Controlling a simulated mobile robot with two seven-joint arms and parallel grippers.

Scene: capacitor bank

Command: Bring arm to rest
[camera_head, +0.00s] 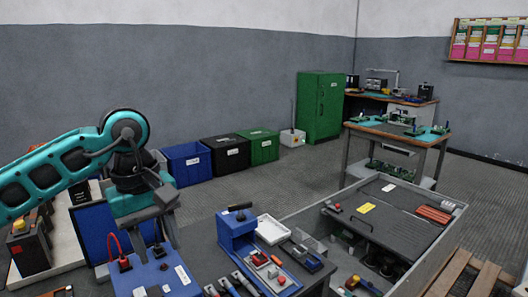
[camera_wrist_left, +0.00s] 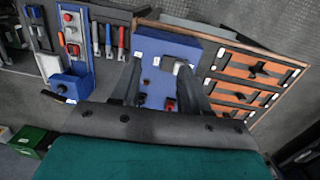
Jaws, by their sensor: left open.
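My left arm (camera_head: 62,168) comes in from the left, a teal arm with dark joints, bent downward at the wrist. My left gripper (camera_head: 142,238) points down with its two dark fingers spread apart and nothing between them. It is above a blue box (camera_head: 172,274) at the front; whether they touch I cannot tell. In the left wrist view, the open fingers (camera_wrist_left: 158,80) appear on both sides of the blue box (camera_wrist_left: 180,48), which has a red part and a dark part on it. My right gripper is in neither view.
A blue tool stand (camera_head: 236,232) and a white tray (camera_head: 271,229) are right of my gripper. An open grey cabinet (camera_head: 318,217) with a dark panel stands further right. Several bins, including a blue one (camera_head: 188,164), line the wall. The grey floor behind the stand is clear.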

